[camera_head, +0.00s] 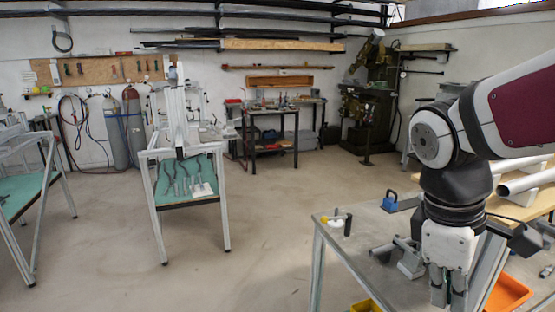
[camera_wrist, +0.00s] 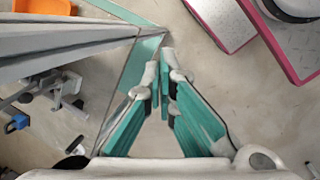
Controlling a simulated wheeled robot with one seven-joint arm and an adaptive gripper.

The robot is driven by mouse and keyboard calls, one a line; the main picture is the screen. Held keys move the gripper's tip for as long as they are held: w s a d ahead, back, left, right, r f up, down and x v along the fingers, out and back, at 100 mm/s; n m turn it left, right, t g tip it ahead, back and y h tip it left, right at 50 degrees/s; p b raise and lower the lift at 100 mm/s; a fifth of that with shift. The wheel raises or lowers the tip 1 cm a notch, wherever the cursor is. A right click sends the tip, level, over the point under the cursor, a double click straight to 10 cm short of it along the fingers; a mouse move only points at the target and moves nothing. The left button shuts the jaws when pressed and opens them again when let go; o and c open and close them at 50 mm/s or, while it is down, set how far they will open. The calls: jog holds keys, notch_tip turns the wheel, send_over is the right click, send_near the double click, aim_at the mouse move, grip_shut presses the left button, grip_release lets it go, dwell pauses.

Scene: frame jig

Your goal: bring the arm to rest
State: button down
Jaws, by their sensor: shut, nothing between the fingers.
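My arm reaches in from the right of the head view and bends down at the elbow. My gripper (camera_head: 448,292) points downward over the right-hand workbench (camera_head: 350,262), near its right side. In the wrist view my gripper (camera_wrist: 163,82) has its two teal-padded fingers brought together at the tips, with nothing between them. The floor and part of a metal frame (camera_wrist: 70,46) show beyond the fingers. The very ends of the fingers are near the lower edge of the head view.
The bench holds a grey metal clamp (camera_head: 410,262), a blue-handled piece (camera_head: 390,203) and small yellow and black items (camera_head: 338,223). Pale pipes (camera_head: 526,181) lie at the far right. An orange bin (camera_head: 508,293) and a yellow bin (camera_head: 365,306) sit low. Open floor (camera_head: 270,225) lies left.

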jog(key=s+a+r+m+t+y, duration=0.1)
jog(key=s+a+m+t+y, duration=0.1)
jog(key=s+a+m+t, duration=0.2)
jog(key=shift+s+a+r+m+y, duration=0.35)
jog(key=shift+s+m, duration=1.35)
jog(key=shift+m, duration=0.8)
